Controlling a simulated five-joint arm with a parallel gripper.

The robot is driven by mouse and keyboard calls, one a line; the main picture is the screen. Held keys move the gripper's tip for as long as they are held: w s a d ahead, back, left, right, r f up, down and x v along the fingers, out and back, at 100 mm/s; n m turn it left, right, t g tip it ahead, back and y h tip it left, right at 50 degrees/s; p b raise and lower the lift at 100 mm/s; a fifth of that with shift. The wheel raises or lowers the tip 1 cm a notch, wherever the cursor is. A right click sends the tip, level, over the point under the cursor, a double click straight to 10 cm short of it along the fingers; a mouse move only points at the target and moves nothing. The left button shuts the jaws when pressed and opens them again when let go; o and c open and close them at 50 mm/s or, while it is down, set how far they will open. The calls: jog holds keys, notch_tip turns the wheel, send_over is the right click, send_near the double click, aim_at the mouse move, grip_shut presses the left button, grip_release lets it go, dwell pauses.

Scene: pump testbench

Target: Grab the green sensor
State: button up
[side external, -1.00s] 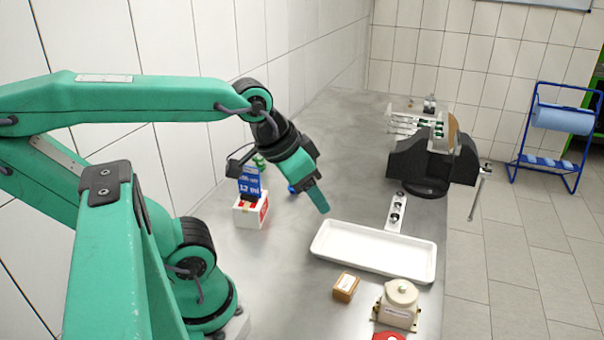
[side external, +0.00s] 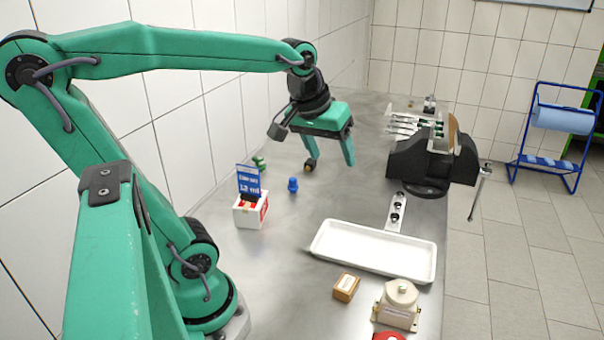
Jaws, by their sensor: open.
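The green sensor (side external: 259,163) stands on the metal bench near the white wall, just behind the blue card of a small white box. Its lower part is partly hidden by that card. My gripper (side external: 330,163) hangs to the right of it, fingers pointing down and spread apart, with nothing between them. It is clear of the green sensor.
A blue sensor (side external: 293,185) and a dark one with yellow (side external: 309,167), near the left finger, stand close by. The white box (side external: 250,212) is in front. A white tray (side external: 374,252), a brown block (side external: 346,287) and a dark vise (side external: 432,166) lie to the right.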

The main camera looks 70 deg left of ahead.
jog(key=w+a+n+g, duration=0.2)
jog(key=w+a+n, duration=0.55)
jog(key=a, duration=0.45)
jog(key=n+g+h, duration=0.1)
jog(key=n+g, duration=0.1)
jog(key=n, duration=1.8)
send_over(259, 158)
jog(key=shift+m, duration=0.25)
jog(key=f, duration=1.8)
jog(key=shift+w+f, duration=0.2)
jog(key=shift+f, duration=0.1)
jog(key=shift+s+a+f, duration=0.15)
jog(key=shift+a+f, duration=0.05)
jog(key=shift+d+f, duration=0.1)
jog(key=shift+f, duration=3.8)
jog(key=c, duration=1.1)
